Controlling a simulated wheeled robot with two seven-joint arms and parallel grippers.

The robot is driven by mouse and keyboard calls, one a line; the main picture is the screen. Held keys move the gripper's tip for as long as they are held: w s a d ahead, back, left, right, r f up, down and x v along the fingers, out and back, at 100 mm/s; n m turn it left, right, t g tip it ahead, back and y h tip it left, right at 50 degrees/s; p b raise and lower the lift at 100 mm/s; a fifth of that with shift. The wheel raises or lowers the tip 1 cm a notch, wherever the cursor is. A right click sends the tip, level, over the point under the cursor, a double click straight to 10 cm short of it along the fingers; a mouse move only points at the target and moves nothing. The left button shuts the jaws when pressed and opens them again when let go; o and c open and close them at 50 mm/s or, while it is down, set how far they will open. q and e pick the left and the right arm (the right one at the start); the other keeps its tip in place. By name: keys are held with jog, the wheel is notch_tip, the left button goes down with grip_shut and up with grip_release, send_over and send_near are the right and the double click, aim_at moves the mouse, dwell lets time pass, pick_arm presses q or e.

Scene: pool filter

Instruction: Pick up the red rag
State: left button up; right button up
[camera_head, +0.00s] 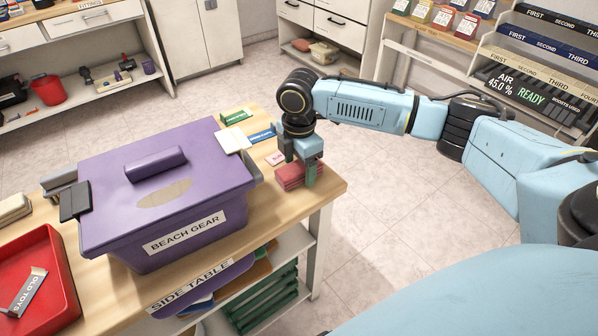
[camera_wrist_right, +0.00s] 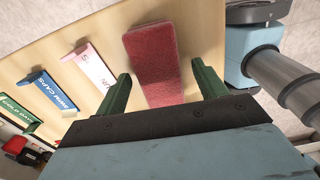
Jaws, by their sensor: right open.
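The red rag (camera_head: 290,178) is a folded, flat red cloth lying near the right end of the side table (camera_head: 326,187). In the right wrist view the red rag (camera_wrist_right: 153,62) lies between the two green fingers and reaches beyond them. My right gripper (camera_head: 303,176) is over the rag, pointing down, with its jaws open. In the wrist view the right gripper (camera_wrist_right: 163,85) has one finger on each side of the rag, with gaps to it. I cannot tell the exact height of the fingertips above the table. My left gripper does not show.
A purple bin (camera_head: 196,228) labelled BEACH GEAR stands left of the rag. Labelled cards, pink (camera_wrist_right: 93,66), blue (camera_wrist_right: 55,90) and green (camera_wrist_right: 18,115), lie beside it. A red tray (camera_head: 58,262) is at the far left. The table edge is close on the rag's right.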

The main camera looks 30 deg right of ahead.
aim_at(299, 167)
jog(key=c, duration=1.1)
jog(key=shift+o, duration=0.2)
jog(key=shift+r, duration=0.1)
